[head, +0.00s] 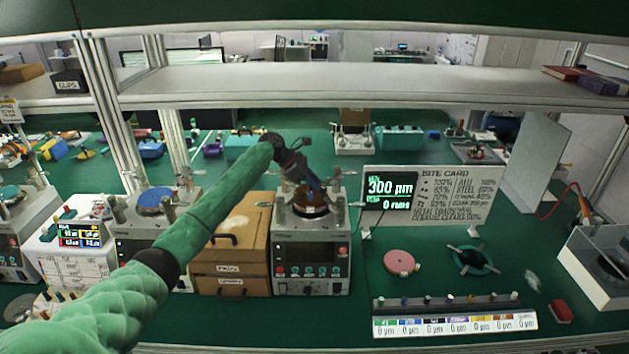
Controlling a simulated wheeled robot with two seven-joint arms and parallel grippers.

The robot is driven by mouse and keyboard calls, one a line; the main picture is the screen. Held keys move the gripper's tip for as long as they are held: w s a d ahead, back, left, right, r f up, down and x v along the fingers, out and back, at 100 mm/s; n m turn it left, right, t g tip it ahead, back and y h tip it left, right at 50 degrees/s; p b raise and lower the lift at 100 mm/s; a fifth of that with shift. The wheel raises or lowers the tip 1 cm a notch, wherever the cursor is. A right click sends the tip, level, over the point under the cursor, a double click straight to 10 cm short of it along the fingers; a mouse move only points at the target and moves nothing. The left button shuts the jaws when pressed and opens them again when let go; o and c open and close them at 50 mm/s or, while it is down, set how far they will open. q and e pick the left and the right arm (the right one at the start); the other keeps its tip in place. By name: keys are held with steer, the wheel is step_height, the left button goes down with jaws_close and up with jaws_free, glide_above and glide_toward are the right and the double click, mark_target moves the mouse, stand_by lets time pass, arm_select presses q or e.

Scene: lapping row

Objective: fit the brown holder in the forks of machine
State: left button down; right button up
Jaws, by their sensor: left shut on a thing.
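My left arm reaches in from the lower left, and my left gripper (309,187) points down over the middle machine. It is shut on the brown holder (308,210), which shows as a small brown round piece just under the fingers. The machine (312,258) is a grey box with a dark control panel, buttons and side posts at its top. The holder is at the machine's top, between the posts. The gripper partly hides the holder and the forks, so I cannot tell whether the holder touches them. My right gripper is not in view.
A wooden drawer box (231,250) stands directly left of the machine. A bite card sign (432,197) reading 300 µm stands to the right. A pink disc (401,263), a teal ring (473,260) and a rack (445,303) lie on the green bench. A shelf (330,86) runs above.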

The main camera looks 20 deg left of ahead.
arm_select(q)
steer(key=shift+f, duration=0.15)
steer(key=c, duration=1.1)
jaws_free()
steer(key=shift+f, duration=0.1)
steer(key=shift+o, duration=0.2)
steer(key=shift+f, duration=0.1)
